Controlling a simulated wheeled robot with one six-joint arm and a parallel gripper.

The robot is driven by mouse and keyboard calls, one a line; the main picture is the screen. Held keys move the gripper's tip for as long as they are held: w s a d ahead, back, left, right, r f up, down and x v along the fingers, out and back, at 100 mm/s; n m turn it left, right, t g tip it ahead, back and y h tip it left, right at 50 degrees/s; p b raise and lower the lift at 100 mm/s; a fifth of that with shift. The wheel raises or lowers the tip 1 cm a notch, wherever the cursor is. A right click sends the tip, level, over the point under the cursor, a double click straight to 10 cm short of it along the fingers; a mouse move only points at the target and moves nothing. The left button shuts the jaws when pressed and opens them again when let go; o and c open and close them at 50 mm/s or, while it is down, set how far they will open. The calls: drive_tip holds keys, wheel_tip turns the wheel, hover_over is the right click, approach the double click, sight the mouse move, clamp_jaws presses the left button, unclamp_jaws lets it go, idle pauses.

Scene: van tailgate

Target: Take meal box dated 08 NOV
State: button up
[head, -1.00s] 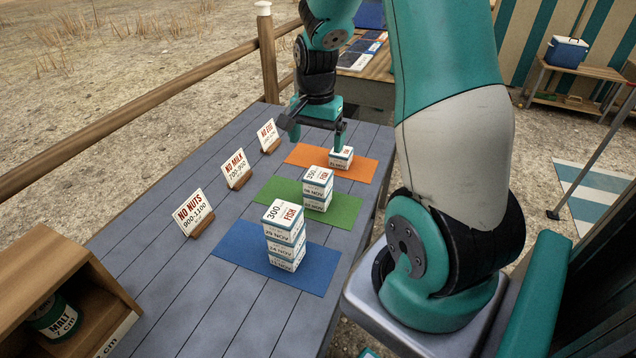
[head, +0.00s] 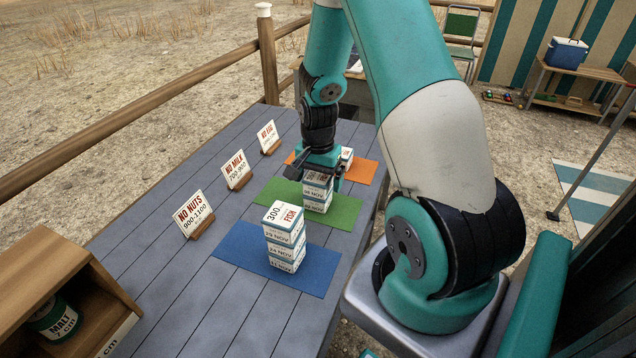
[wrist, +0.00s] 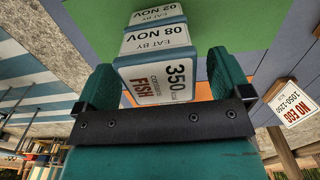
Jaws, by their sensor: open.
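A stack of white-and-blue meal boxes stands on the green mat (head: 341,215). In the wrist view its top box (wrist: 158,38) reads 350, FISH and EAT BY 08 NOV. The box below it (wrist: 152,14) reads 02 NOV. My gripper (head: 316,180) is at the top of this stack, open. In the wrist view its teal fingers (wrist: 165,80) stand on either side of the top box, with gaps showing. In the head view my gripper hides most of the stack's top.
A taller stack (head: 285,236) marked 300 FISH stands nearer on the blue mat (head: 236,250). A box (head: 346,155) sits on the orange mat (head: 366,170). Signs NO NUTS (head: 193,213), NO MILK (head: 236,168) and NO EGG (head: 268,136) line the left. A wooden shelf (head: 50,270) is front left.

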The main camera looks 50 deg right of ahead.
drive_tip(key=shift+c, duration=0.4)
drive_tip(key=c, duration=1)
